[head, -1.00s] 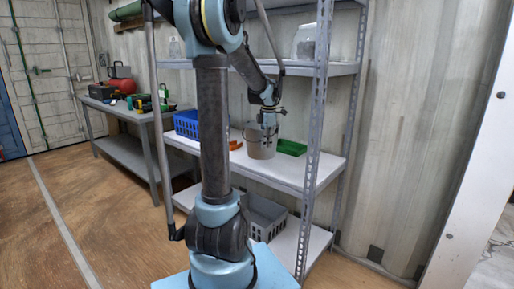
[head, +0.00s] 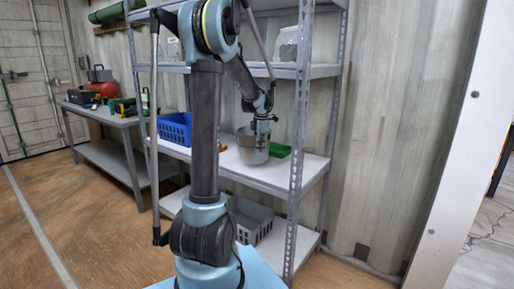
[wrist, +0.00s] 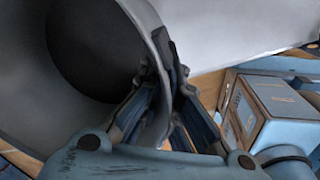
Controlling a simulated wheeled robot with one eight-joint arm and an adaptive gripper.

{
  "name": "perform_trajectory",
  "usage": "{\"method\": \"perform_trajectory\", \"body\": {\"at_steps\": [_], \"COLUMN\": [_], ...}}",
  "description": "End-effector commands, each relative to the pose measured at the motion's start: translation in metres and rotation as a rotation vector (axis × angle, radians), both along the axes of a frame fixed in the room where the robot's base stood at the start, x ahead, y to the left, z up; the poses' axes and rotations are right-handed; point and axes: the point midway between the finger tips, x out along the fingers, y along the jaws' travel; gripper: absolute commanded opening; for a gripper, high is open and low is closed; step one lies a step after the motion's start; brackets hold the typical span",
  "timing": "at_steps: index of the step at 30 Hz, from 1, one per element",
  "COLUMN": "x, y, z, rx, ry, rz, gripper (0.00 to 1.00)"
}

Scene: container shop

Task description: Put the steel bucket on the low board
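The steel bucket (head: 252,152) is at the middle shelf (head: 290,179) of the shelving rack; I cannot tell if its base touches the shelf. My gripper (head: 261,136) is at the bucket's rim, pointing down. In the wrist view the bucket's wall (wrist: 95,22) fills the upper left, with its dark inside showing. My gripper (wrist: 165,85) has one finger on each side of the rim there and looks shut on it. The low board (head: 305,239) is the rack's bottom shelf, partly hidden behind my arm.
A grey crate (head: 252,222) stands on the low board, with bare board to its right. A blue crate (head: 175,129) and a green tray (head: 279,151) flank the bucket. The rack's front upright (head: 298,160) stands close on the right. A workbench (head: 110,117) is at left.

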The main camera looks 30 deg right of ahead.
Motion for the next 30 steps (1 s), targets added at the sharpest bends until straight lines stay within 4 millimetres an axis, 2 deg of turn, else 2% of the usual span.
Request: {"method": "perform_trajectory", "body": {"at_steps": [9,21,24,30], "x": [0.001,0.002,0.002,0.002], "y": [-0.001,-0.003,-0.003,-0.003], "z": [-0.032,-0.037,-0.037,-0.037], "rx": [0.000,0.000,0.000,0.000], "ry": [-0.001,-0.001,0.000,0.000], "rz": [0.001,0.001,0.002,0.002], "gripper": [0.00,0.00,0.25,0.25]}}
